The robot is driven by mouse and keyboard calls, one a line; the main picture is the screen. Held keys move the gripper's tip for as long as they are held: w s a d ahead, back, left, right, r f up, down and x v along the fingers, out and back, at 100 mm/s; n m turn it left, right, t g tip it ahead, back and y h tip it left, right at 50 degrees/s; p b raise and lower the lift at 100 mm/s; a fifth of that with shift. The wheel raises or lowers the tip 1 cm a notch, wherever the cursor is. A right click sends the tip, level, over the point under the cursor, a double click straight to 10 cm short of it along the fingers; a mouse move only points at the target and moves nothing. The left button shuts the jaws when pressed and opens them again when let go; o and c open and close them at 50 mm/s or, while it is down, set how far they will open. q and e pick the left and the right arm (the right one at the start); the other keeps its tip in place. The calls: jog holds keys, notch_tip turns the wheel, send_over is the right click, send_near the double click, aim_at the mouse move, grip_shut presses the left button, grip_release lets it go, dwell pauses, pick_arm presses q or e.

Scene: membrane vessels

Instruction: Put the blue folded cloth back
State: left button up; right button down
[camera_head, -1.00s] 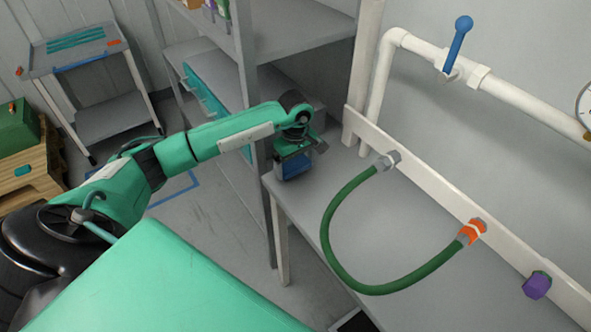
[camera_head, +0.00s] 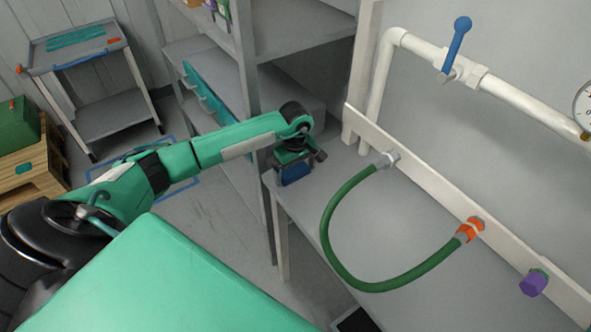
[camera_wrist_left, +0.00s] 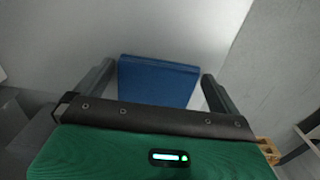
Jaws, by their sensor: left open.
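The blue folded cloth (camera_wrist_left: 157,82) shows in the left wrist view as a flat block between the fingers of my left gripper (camera_wrist_left: 158,84). The fingers stand on either side of it, with a gap on the right; whether the left finger touches it I cannot tell. In the head view the cloth (camera_head: 296,173) is at the left end of the grey bench (camera_head: 400,235), under my left gripper (camera_head: 294,166), which partly covers it. The left gripper is open. My right gripper is not in view.
A green hose (camera_head: 332,262) loops over the bench from a white rail (camera_head: 440,190). A grey shelf unit (camera_head: 247,100) stands close to the left arm. A cart (camera_head: 92,75) is at the far left. The bench's middle is clear inside the hose loop.

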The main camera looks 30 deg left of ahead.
aim_at(295, 172)
pick_arm(q)
notch_tip(295, 172, up, 12)
jog(key=b, duration=0.3)
dwell(0.4)
